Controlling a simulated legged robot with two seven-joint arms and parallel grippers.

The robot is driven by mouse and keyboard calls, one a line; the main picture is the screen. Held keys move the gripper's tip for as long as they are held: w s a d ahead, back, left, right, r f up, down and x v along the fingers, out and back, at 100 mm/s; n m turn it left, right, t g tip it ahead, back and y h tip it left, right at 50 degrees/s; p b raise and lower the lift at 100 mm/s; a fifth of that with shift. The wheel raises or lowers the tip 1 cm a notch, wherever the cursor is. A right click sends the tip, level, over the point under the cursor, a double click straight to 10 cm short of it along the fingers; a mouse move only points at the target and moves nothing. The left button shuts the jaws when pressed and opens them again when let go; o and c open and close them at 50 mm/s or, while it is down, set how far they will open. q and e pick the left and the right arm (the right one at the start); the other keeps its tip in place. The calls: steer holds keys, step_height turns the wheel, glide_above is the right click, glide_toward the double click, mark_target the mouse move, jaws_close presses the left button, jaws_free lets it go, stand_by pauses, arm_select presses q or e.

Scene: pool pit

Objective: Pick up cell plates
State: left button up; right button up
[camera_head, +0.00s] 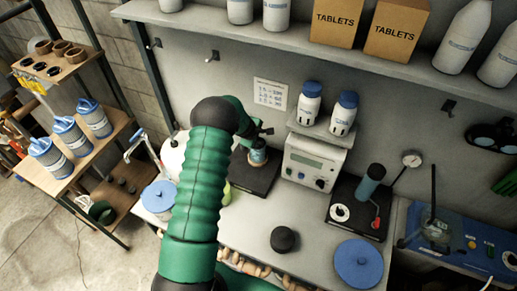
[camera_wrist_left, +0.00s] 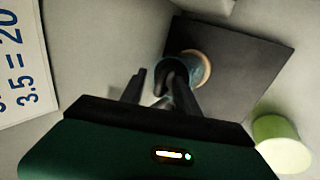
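My left gripper (camera_head: 259,136) is above a small teal container with a tan rim (camera_head: 257,155), which stands on a black square mat (camera_head: 246,178). I cannot tell for sure whether this container is the cell plates. In the left wrist view its tan-rimmed round shape (camera_wrist_left: 203,64) shows beyond the fingers, on the dark mat (camera_wrist_left: 262,62). The fingers of my left gripper (camera_wrist_left: 160,90) are apart, with a dark shape between them near the container. I see no firm hold on anything. My right gripper is not in view.
A scale-like device (camera_head: 313,160) carries two blue-capped bottles. A black puck (camera_head: 283,239) and a blue round lid (camera_head: 358,263) lie on the bench. A yellow-green cup (camera_wrist_left: 281,145) stands beside the mat. A shelf with tablet boxes (camera_head: 342,22) hangs above.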

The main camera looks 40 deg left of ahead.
arm_select(q)
steer(key=shift+s, duration=0.1)
steer(key=c, duration=0.7)
steer(key=shift+s+a, duration=0.1)
steer(key=shift+a, duration=0.25)
jaws_close()
steer(key=shift+d, duration=0.1)
steer(key=shift+r, duration=0.55)
step_height(320, 180, up, 17)
steer(key=shift+f+b, duration=0.15)
steer(key=shift+b, duration=0.25)
steer(key=shift+o, duration=1.1)
jaws_free()
jaws_close()
